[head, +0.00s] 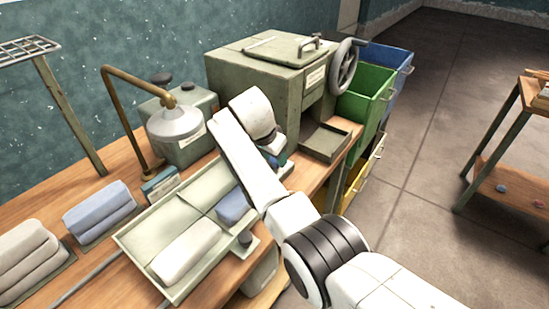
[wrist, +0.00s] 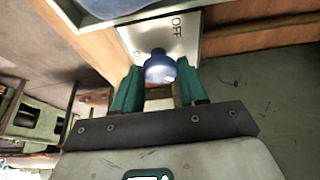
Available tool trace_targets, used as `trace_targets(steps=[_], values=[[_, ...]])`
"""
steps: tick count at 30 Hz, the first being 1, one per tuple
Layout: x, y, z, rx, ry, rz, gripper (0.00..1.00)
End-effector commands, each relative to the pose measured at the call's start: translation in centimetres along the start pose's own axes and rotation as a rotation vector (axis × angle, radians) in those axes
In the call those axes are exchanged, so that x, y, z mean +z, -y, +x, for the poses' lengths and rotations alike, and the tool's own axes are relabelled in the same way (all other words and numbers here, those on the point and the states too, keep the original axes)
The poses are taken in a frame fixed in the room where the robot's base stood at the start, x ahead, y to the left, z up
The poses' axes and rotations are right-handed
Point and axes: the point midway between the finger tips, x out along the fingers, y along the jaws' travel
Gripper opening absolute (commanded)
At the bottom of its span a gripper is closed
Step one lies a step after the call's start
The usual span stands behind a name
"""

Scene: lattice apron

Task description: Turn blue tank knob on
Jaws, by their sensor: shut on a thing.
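In the wrist view a round blue knob (wrist: 158,66) sits on a pale plate (wrist: 186,45). The plate carries the word OFF at its upper right; the lettering at its left is partly hidden. The teal fingers of my gripper (wrist: 159,88) stand on either side of the knob and are closed on it. In the head view my own arm covers the knob and most of my gripper; only a bit of teal (head: 283,160) shows beyond the white link.
A divided tray (head: 130,240) with folded cloths lies on the wooden bench. A brass lamp (head: 175,122) and a grey-green machine with a handwheel (head: 345,65) stand behind. Green (head: 370,90) and blue (head: 400,75) bins are at its right. Open floor lies further right.

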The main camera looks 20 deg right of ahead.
Motion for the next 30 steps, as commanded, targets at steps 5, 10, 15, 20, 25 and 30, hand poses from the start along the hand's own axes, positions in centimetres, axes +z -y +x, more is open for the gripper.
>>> trace_targets(steps=[5,10,15,20,25,30], values=[[0.0,0.0,-0.1,-0.001,0.000,0.004,0.12],[0.0,0.1,-0.1,-0.001,0.000,0.003,0.11],[0.0,0.0,-0.1,-0.001,0.000,0.002,0.58],[0.0,0.0,0.0,0.000,0.000,0.002,0.67],[0.0,0.0,-0.1,0.000,0.000,0.001,0.67],[-0.6,0.1,-1.3,-0.003,-0.002,0.002,0.67]])
